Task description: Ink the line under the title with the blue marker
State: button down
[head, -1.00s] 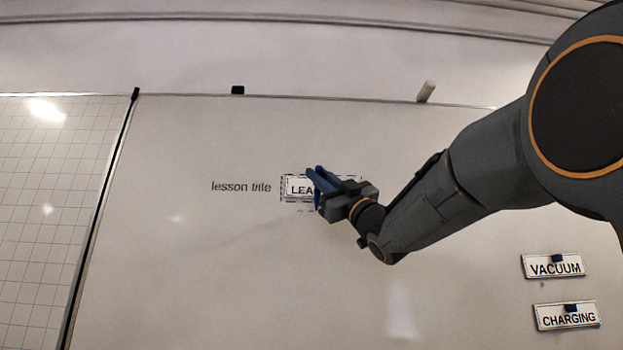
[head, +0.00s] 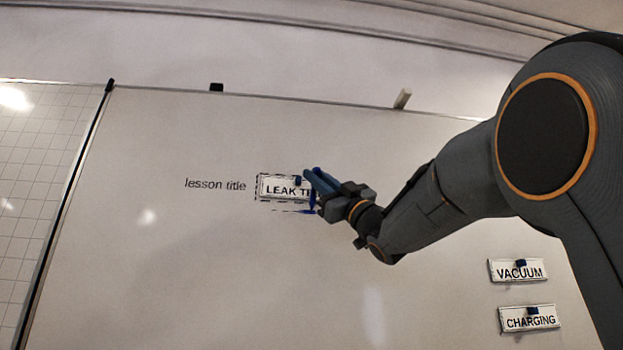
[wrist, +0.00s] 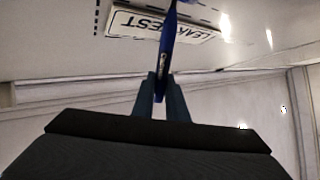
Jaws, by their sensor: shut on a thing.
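The title plate (head: 277,190) reads "LEAK T..." and sits in a dashed frame on the whiteboard; its right end is hidden behind my gripper. It shows upside down in the wrist view (wrist: 135,23). My gripper (head: 322,184) is shut on the blue marker (head: 312,203), over the plate's right end. In the wrist view the marker (wrist: 166,45) stands between my fingertips (wrist: 160,88) and reaches up across the plate toward the board. Its tip contact is not clear. Under the plate a line (head: 290,211) shows dark dashes and a bluish stretch near the marker.
The printed words "lesson title" (head: 215,184) stand left of the plate. VACUUM (head: 518,271) and CHARGING (head: 529,318) plates hang at the lower right. A gridded panel (head: 35,180) lies at the left. The board (head: 230,280) below the title is bare.

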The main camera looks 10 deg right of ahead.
jog(key=d+b, duration=0.1)
jog(key=d, duration=0.2)
jog(key=shift+d, duration=0.35)
jog(key=a+b, duration=0.5)
jog(key=a, duration=1)
jog(key=shift+w+a, duration=0.15)
jog(key=shift+w, duration=0.05)
dwell(1.1)
jog(key=shift+s+b, duration=0.1)
jog(key=shift+b, duration=0.2)
jog(key=shift+s+a+b, duration=0.1)
jog(key=shift+s+b, duration=1.4)
jog(key=shift+s, duration=1.4)
